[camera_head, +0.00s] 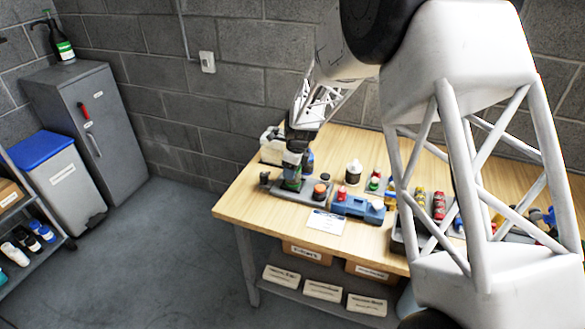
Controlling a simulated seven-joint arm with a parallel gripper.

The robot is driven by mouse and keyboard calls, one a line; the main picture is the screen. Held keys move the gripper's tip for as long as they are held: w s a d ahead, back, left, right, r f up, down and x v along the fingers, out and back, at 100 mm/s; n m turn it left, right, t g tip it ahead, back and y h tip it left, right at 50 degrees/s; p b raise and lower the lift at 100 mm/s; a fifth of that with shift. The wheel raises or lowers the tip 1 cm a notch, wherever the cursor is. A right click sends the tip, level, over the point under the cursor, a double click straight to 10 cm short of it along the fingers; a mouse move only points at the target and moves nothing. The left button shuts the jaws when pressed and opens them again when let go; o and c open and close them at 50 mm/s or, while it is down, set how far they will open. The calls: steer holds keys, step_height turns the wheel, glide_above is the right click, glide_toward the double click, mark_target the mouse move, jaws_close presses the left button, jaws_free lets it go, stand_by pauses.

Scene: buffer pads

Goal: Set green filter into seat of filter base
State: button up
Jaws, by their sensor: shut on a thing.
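My gripper (293,167) is over the left end of the wooden table, pointing down and shut on the green filter (292,182). The filter shows only as a small green patch under the fingers, roughly upright. It is at a grey base plate (307,198), which looks like the filter base. The seat is hidden by the filter and gripper, and I cannot tell whether the filter is in it or just above it. A dark cylinder with an orange top (320,190) stands at the right part of the grey plate.
A blue block (350,206) with a white knob is right of the grey plate. A white card (326,222) lies in front. A white-topped bottle (353,172) and small red and green parts (375,180) stand behind. My arm hides much of the table's right side.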

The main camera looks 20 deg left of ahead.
steer(key=shift+f, duration=0.4)
stand_by(0.3)
steer(key=o, duration=1)
steer(key=shift+d+r, duration=0.2)
steer(key=shift+r, duration=1.05)
steer(key=shift+d+r, duration=0.2)
steer(key=shift+r, duration=1.1)
steer(key=shift+d+r, duration=0.2)
steer(key=shift+r, duration=1.05)
